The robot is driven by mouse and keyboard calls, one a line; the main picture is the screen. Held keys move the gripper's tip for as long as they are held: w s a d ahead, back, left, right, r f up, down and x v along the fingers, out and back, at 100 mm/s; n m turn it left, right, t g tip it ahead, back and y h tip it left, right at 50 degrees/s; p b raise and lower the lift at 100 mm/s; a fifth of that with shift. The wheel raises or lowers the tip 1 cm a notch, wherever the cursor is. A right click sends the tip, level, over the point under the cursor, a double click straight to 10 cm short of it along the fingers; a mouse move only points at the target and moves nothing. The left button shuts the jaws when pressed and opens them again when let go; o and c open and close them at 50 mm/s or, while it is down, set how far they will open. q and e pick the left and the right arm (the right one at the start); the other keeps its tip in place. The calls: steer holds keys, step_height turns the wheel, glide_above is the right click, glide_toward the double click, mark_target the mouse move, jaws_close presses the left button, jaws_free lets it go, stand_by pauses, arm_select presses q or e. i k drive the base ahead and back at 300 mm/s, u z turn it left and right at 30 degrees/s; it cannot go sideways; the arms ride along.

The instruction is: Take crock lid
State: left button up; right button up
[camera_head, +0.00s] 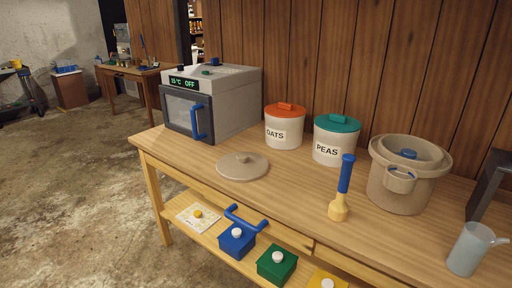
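A flat round beige lid (242,167) with a small knob on top lies on the wooden table, left of the middle and in front of the oven-like appliance. A large beige crock (402,190) stands open-topped at the right of the table. A blue knob (408,154) shows inside its mouth, and a loop handle is on its front. Neither of my grippers is in the head view. Nothing touches the lid or covers it.
The oven-like appliance (211,103) stands behind the lid. A blue-handled yellow tool (342,188) and a grey jug (467,252) are nearer the front. Colored boxes (237,242) sit on the lower shelf.

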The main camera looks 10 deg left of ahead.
mark_target(241, 167)
steer(key=k, duration=1.3)
steer(key=u, duration=1.1)
steer(key=i, duration=1.35)
steer(key=u, duration=0.65)
steer(key=i, duration=1.75)
steer(key=z, duration=0.8)
